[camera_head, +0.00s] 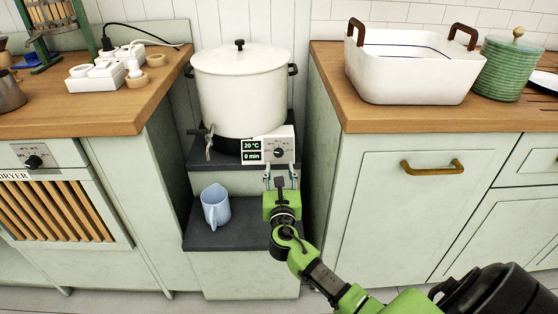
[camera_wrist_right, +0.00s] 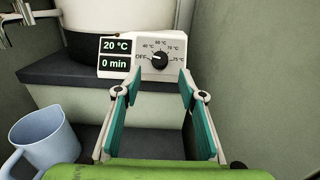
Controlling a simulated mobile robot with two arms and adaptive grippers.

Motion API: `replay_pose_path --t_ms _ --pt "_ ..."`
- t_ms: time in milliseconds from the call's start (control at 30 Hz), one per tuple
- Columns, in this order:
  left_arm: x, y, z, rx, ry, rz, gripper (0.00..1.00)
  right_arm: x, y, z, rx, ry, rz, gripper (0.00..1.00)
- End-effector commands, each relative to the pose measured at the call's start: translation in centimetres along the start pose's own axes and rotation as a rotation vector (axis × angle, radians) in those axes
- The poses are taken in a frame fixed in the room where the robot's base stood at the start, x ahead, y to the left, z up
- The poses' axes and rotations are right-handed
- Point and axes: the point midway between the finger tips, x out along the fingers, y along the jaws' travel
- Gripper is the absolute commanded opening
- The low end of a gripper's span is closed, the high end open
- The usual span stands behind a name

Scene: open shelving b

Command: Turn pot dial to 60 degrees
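The large white lidded pot (camera_head: 241,88) stands on a dark step between the two counters. Its control box has a display (camera_head: 251,150) reading 20 °C and 0 min, and a black dial (camera_head: 278,152) on a pale panel. In the right wrist view the dial (camera_wrist_right: 159,59) is ringed by temperature marks, and its pointer is toward OFF at the left. My right gripper (camera_head: 281,172) is just below and in front of the dial; in the wrist view its teal fingers (camera_wrist_right: 158,82) are spread with nothing between them. They appear apart from the dial. My left gripper is not in view.
A blue jug (camera_head: 215,206) stands on the lower dark step (camera_head: 228,236), left of my right gripper. Cabinet sides flank the narrow gap. A white basin (camera_head: 412,70) and green canister (camera_head: 507,68) stand on the right counter. The pot's tap (camera_head: 209,143) sticks out at lower left.

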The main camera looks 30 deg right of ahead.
Motion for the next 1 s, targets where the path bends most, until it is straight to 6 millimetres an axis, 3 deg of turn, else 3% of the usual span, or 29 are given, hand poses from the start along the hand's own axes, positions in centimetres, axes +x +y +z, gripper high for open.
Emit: replay_pose_path --t_ms 100,300,500,767,900,1000 --pt "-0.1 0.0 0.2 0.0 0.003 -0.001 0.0 2.6 -0.1 -0.2 0.0 -0.002 -0.002 0.37" --pt "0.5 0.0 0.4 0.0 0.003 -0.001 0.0 5.5 0.0 -0.2 0.001 0.0 -0.001 0.37" --pt "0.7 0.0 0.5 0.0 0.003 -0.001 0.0 6.7 0.0 -0.1 0.002 0.002 0.0 0.37" --pt "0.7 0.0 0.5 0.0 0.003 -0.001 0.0 6.7 0.0 -0.1 0.002 0.002 0.0 0.37" --pt "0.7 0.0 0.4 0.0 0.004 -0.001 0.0 6.7 0.0 -0.1 0.002 0.002 0.0 0.01" --pt "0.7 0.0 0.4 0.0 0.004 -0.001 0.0 6.7 0.0 -0.1 0.002 0.002 0.0 0.0"
